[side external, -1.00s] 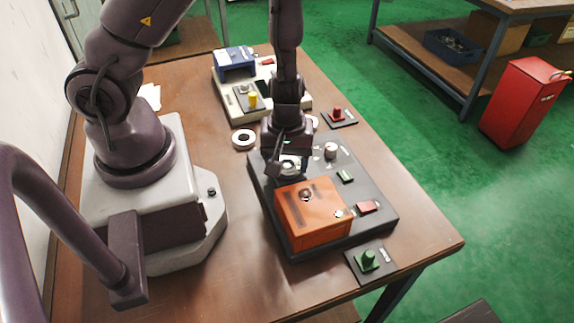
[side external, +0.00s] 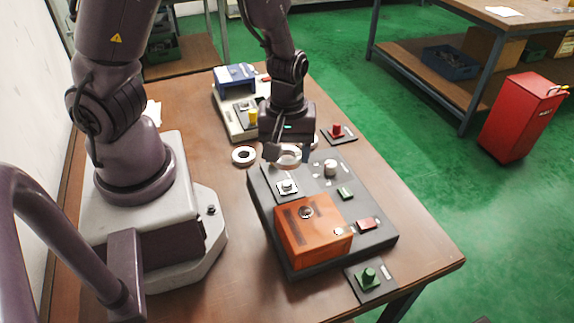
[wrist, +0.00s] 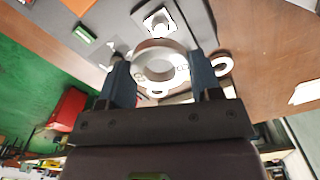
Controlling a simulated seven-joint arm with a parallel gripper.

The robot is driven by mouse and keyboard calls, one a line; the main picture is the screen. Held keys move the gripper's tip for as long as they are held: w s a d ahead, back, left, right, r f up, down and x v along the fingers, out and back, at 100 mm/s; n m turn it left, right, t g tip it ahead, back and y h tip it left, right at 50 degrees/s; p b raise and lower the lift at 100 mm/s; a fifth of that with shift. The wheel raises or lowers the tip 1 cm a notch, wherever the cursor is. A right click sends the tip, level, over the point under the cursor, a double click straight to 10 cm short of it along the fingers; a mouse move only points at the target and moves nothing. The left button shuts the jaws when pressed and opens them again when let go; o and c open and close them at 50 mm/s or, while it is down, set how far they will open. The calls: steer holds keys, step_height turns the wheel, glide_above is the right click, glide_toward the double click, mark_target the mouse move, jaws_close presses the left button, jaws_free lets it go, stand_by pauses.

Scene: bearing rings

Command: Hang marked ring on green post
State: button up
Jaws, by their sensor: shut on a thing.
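My gripper (side external: 289,153) is shut on a pale metal ring (side external: 288,161), held above the rear part of the dark machine panel. In the wrist view the ring (wrist: 160,50) sits flat between the two fingers of my gripper (wrist: 163,78), with small dark marks on its face. The green post (side external: 368,276) stands upright on a small dark plate at the table's front right corner, well apart from the gripper. A second white ring (side external: 244,155) lies on the table left of the gripper; it also shows in the wrist view (wrist: 222,66).
The dark panel (side external: 268,213) carries an orange box (side external: 312,230), a silver post on a white plate (side external: 287,187) and a grey knob (side external: 330,168). A red post (side external: 337,130) stands behind right. A pale unit with a blue box (side external: 235,75) and yellow post (side external: 252,117) is at the back.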

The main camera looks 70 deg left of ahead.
step_height(320, 180, up, 2)
steer(key=m, duration=0.6)
glide_above(370, 271)
steer(key=f, duration=0.5)
steer(key=shift+a, duration=0.2)
steer(key=shift+d+f, duration=0.15)
steer(key=shift+d, duration=0.1)
steer(key=shift+f, duration=1.85)
steer(key=shift+f, duration=0.35)
steer(key=shift+f, duration=0.65)
steer(key=shift+f, duration=0.35)
